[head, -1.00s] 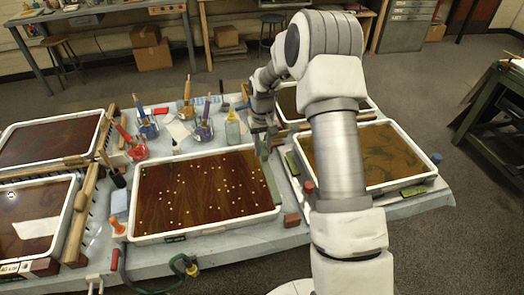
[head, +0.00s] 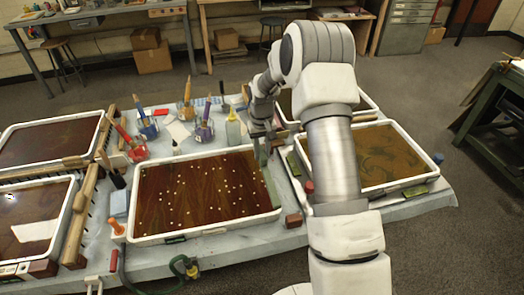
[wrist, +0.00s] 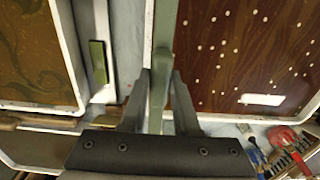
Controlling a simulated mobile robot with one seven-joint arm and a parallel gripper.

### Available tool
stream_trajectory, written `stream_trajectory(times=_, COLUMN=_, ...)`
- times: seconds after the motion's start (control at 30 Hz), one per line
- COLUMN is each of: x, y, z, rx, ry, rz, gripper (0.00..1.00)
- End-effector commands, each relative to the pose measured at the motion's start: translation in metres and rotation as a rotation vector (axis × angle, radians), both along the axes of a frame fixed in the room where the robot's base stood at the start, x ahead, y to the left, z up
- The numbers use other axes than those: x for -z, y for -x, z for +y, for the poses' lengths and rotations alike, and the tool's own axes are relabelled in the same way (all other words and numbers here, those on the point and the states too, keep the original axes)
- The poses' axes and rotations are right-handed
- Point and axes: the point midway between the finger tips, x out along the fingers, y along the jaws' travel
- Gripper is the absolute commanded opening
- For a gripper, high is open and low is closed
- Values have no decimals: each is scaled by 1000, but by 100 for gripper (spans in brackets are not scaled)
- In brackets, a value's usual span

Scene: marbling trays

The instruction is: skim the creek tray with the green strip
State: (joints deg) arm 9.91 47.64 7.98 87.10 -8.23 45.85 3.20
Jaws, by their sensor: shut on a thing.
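My gripper (head: 262,140) is shut on the upper end of a long pale green strip (head: 271,184). In the wrist view my gripper (wrist: 160,82) has one finger on each side of the strip (wrist: 163,35). The strip lies along the right edge of the middle front tray (head: 205,231), which has a white rim and dark brown liquid with scattered pale dots. I cannot tell whether the strip touches the liquid. The tray labels are too small to read, so I cannot tell which tray is named creek.
A tray with swirled olive-brown liquid (head: 385,155) stands to the right, partly behind my arm. Jars with brushes (head: 202,128) and a pale bottle (head: 233,130) stand behind the middle tray. Wooden rakes flank its left.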

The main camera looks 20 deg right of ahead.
Motion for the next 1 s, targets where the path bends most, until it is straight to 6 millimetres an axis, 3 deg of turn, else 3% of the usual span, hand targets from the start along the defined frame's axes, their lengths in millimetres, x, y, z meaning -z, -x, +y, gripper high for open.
stream_trajectory(times=0.83, x=62, y=0, z=0, rx=0, ry=0, rz=0, gripper=0)
stream_trajectory(times=1.0, x=59, y=-1, z=13, rx=-2, ry=0, rz=-1, gripper=0)
